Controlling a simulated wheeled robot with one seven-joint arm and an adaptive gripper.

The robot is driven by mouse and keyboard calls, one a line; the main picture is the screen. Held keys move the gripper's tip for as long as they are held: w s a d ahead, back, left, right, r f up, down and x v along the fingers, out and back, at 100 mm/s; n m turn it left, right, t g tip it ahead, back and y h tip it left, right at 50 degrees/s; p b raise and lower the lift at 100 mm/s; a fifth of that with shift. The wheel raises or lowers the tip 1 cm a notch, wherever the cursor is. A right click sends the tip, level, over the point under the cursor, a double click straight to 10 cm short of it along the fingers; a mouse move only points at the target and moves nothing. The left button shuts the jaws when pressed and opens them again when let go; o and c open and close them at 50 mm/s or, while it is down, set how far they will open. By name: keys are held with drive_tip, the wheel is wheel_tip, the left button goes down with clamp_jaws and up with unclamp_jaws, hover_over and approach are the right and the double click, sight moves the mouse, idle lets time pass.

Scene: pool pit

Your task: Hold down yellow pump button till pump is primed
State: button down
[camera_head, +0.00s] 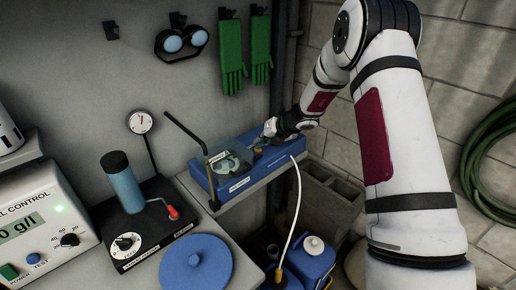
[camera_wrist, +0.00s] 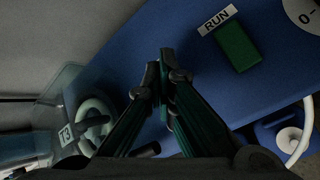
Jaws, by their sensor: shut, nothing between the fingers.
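The pump is a blue box (camera_head: 243,181) on the shelf, with a clear cover (camera_head: 229,160) over its left part. In the wrist view its blue top (camera_wrist: 205,85) fills the middle, with the clear cover at lower left. My gripper (camera_head: 262,140) is over the right part of the pump. In the wrist view my gripper (camera_wrist: 164,70) has its fingertips together with nothing between them, pointing at the blue top. A small yellowish spot (camera_head: 258,150) shows by the fingertips in the head view. The yellow button is not clear in the wrist view; whether the fingers touch it I cannot tell.
A green button (camera_wrist: 237,47) marked RUN sits near the fingertips, with a white dial (camera_wrist: 303,13) beyond. A bent dark rod (camera_head: 184,132) stands by the pump. A white hose (camera_head: 294,208) runs down to a blue canister (camera_head: 310,262). A blue bottle (camera_head: 122,183) stands left.

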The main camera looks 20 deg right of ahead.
drive_tip(key=shift+r, duration=0.85)
drive_tip(key=shift+r+p, duration=0.45)
drive_tip(key=shift+r, duration=2.05)
drive_tip(key=shift+s, duration=0.1)
